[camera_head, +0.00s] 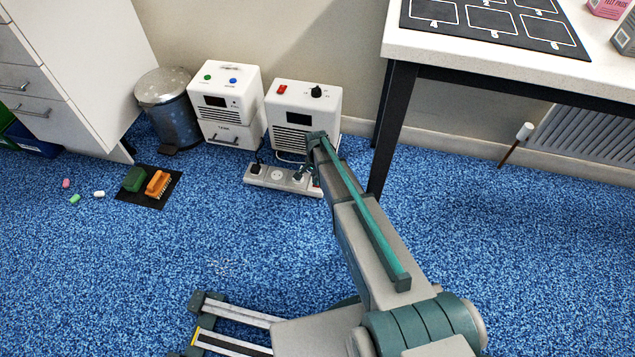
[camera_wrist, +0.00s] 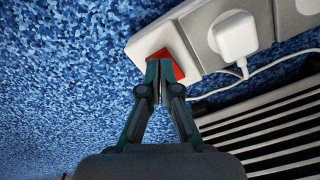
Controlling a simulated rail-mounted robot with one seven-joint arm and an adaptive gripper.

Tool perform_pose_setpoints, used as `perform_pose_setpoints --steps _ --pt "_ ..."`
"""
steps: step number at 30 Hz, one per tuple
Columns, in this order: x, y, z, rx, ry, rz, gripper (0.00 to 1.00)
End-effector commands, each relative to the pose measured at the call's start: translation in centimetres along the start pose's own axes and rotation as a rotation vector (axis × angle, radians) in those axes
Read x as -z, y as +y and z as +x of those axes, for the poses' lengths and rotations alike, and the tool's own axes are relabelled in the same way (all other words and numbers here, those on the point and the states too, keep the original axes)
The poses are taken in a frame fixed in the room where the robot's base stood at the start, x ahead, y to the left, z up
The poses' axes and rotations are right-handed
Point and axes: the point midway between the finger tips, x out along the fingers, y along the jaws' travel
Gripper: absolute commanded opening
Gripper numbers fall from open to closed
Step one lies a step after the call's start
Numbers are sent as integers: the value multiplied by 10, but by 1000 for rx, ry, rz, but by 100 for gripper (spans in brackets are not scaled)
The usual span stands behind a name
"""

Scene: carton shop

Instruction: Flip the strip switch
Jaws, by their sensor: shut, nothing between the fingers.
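The power strip (camera_head: 262,178) lies on the blue carpet in front of the right white machine. Its red switch (camera_wrist: 177,65) is at the strip's end in the wrist view. My gripper (camera_wrist: 160,64) is shut and empty, with its fingertips over the red switch and hiding part of it. I cannot tell whether the tips press on the switch or which way it is tipped. In the head view only a sliver of red (camera_head: 317,183) shows beside my gripper (camera_head: 309,184). A white plug (camera_wrist: 236,36) with a cord sits in a socket next to the switch.
Two white machines (camera_head: 306,100) (camera_head: 222,92) stand behind the strip against the wall. A table leg (camera_head: 392,130) stands close to the right of my arm. A metal bin (camera_head: 168,108) and a black mat (camera_head: 147,199) with brushes are to the left.

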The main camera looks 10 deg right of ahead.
Motion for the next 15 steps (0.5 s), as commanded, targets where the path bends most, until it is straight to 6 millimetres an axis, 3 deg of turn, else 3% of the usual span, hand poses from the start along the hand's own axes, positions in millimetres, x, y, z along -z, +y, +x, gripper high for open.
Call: perform_pose_setpoints --steps 15 --pt "0 0 7 0 0 0 0"
